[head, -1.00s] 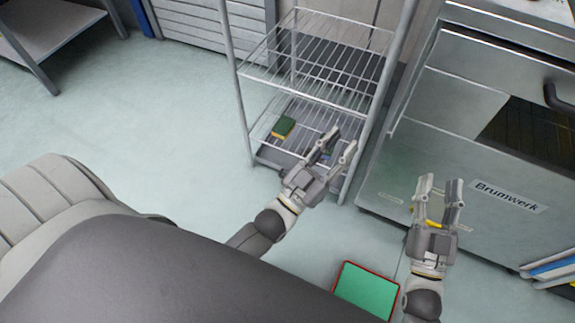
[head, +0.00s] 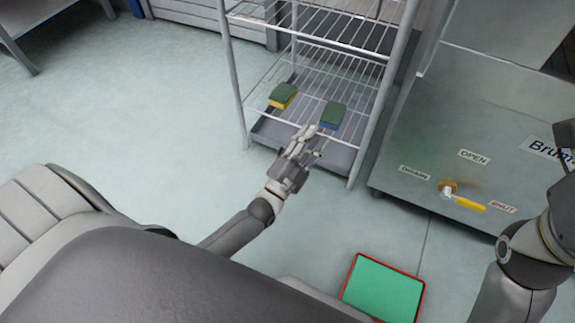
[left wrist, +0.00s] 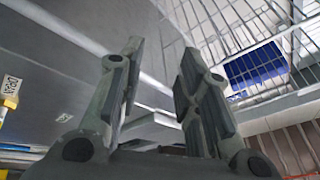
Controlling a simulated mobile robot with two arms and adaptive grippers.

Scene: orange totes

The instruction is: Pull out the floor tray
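A grey tray (head: 338,158) lies at floor level under the wire rack, its front edge facing me. My left gripper (head: 307,137) is low in front of the rack, near that tray's front; I cannot tell whether it touches. In the left wrist view its two fingers (left wrist: 160,60) stand apart with nothing between them. My right arm (head: 530,235) shows at the right edge, but its gripper is not in view. A green tray with a red rim (head: 352,267) lies on the open floor, lower right.
A green-and-yellow sponge (head: 283,96) and a green-and-blue sponge (head: 333,115) rest on the lower wire shelf. The blue underside shows through wires in the left wrist view (left wrist: 255,66). A steel cabinet (head: 410,140) with a yellow-handled valve (head: 463,198) stands right. Floor at left is clear.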

